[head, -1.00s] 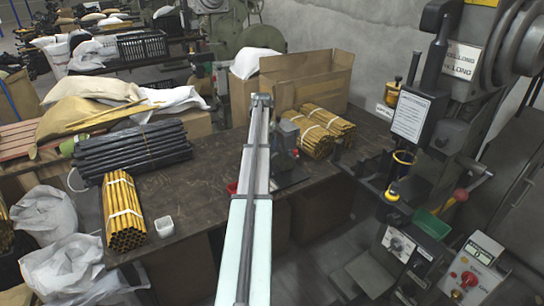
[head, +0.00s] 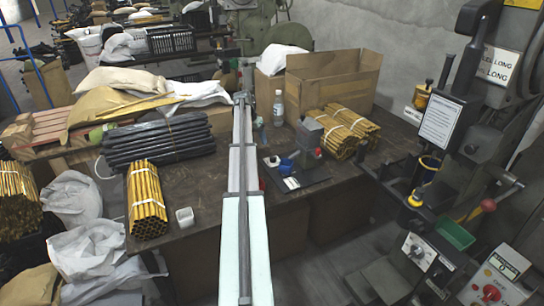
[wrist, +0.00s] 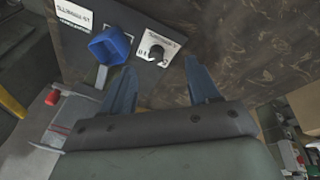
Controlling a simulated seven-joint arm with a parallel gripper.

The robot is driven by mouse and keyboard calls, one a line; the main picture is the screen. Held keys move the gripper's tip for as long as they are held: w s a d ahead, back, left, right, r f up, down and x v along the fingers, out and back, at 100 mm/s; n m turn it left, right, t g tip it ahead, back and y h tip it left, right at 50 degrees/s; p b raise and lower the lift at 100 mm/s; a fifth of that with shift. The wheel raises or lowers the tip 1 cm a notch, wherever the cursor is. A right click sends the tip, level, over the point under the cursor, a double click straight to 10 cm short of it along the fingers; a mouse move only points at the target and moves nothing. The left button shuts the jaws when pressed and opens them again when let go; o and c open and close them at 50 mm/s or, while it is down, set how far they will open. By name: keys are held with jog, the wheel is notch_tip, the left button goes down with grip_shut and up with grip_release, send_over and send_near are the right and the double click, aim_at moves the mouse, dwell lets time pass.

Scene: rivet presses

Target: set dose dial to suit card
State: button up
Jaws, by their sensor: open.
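In the wrist view a small round dial (wrist: 156,52) sits on a white label plate on a dark base plate (wrist: 128,22). A blue cup-like part (wrist: 109,45) is beside it. A white printed card (wrist: 75,14) lies near the picture's top left; its print is too small to read surely. My gripper (wrist: 159,66) is open and empty, its fingers apart just below the dial in the picture. In the head view the base plate (head: 305,185), the blue part (head: 287,164) and the card (head: 291,183) show right of my arm; my fingertips cannot be made out.
A grey press block with a red knob (head: 312,140) stands behind the base plate. Yellow tube bundles (head: 345,130), a bottle (head: 278,108) and a carton (head: 330,80) are nearby. Control boxes with a dial (head: 417,250) and a red knob (head: 491,292) stand right.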

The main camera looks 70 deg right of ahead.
aim_at(273, 157)
jog(key=s+d+f+m, duration=0.1)
jog(key=d+f+m, duration=0.1)
jog(key=f, duration=0.2)
jog(key=s+d+f+m+h, duration=0.1)
jog(key=s+d+f+m, duration=0.1)
jog(key=f, duration=0.2)
jog(key=s+d+f+m, duration=0.2)
jog(key=f+m, duration=0.1)
jog(key=f, duration=0.1)
jog(key=shift+g, duration=0.4)
dwell(0.4)
jog(key=c, duration=1)
